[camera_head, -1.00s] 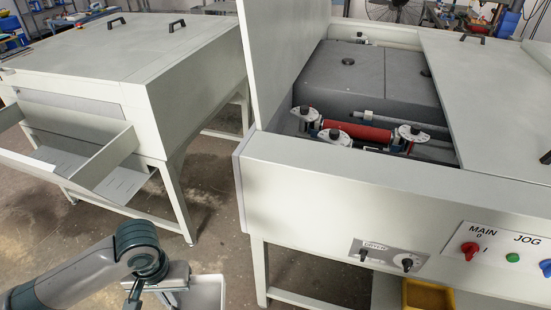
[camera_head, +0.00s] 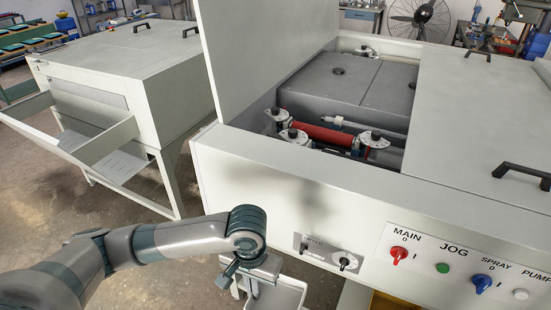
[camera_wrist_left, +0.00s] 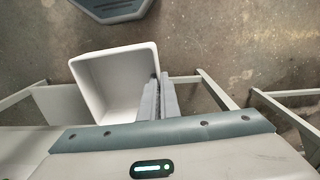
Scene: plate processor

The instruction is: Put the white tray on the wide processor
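The white tray (camera_head: 288,292) is at the bottom edge of the head view, partly cut off, low in front of the wide processor (camera_head: 260,170). In the left wrist view the white tray (camera_wrist_left: 112,84) shows as a deep, empty, square-rimmed box. My left gripper (camera_head: 245,284) has one finger inside the tray and one outside, with the tray's wall pinched between them. The fingers also show in the left wrist view (camera_wrist_left: 158,92). The wide processor has its left cover raised, showing a red roller (camera_head: 322,136) and grey blocks. My right gripper is not in view.
A second, narrower processor (camera_head: 130,60) with an open chute stands at the left. The wide processor's front carries knobs and a switch panel (camera_head: 455,265). A yellow container (camera_head: 385,302) shows below it. Open floor lies between the machines.

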